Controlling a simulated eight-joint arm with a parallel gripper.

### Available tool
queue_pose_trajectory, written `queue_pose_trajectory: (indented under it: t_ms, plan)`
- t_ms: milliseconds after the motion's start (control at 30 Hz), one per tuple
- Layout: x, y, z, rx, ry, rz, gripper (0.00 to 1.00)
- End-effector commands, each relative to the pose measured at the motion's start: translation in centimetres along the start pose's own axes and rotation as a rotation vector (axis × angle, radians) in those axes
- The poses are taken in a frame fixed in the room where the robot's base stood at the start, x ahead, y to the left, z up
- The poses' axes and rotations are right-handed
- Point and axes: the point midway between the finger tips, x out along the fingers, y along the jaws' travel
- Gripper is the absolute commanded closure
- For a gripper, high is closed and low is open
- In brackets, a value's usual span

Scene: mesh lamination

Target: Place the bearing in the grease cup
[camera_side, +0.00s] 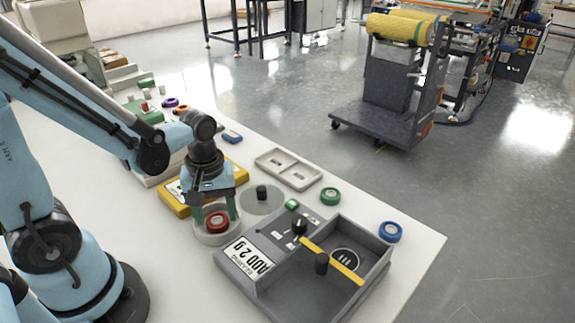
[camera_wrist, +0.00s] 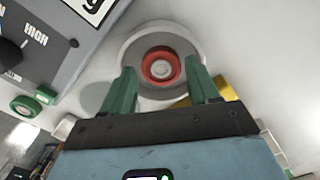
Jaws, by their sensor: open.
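The bearing (camera_side: 217,222) is a red ring with a pale grey centre. It sits inside the round light-grey grease cup (camera_side: 216,239), roughly in the middle. In the wrist view the bearing (camera_wrist: 161,66) lies flat within the wide rim of the cup (camera_wrist: 134,47). My gripper (camera_side: 215,212) points down at the cup with green fingers spread. In the wrist view the gripper (camera_wrist: 161,72) has a finger on either side of the bearing, with a visible gap to it. The fingers hide part of the cup's near rim.
A grey box (camera_side: 288,291) with an "ADD 2 g" display stands right of the cup. A yellow case (camera_side: 175,201) lies behind left, and a beige tray (camera_side: 288,170) behind right. A green ring (camera_side: 330,196) and a blue ring (camera_side: 390,232) lie near the table edge.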

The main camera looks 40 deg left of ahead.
Motion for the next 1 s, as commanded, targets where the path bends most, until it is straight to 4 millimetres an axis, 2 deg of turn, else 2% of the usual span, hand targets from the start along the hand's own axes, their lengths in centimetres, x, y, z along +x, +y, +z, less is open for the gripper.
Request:
queue_pose_trajectory:
  t_ms: [700,1000]
  plan:
    - [-8.4,-0.1,0.1,0.0,0.0,0.0,0.4]
    - [-10.5,-0.1,0.1,0.001,0.001,0.001,0.4]
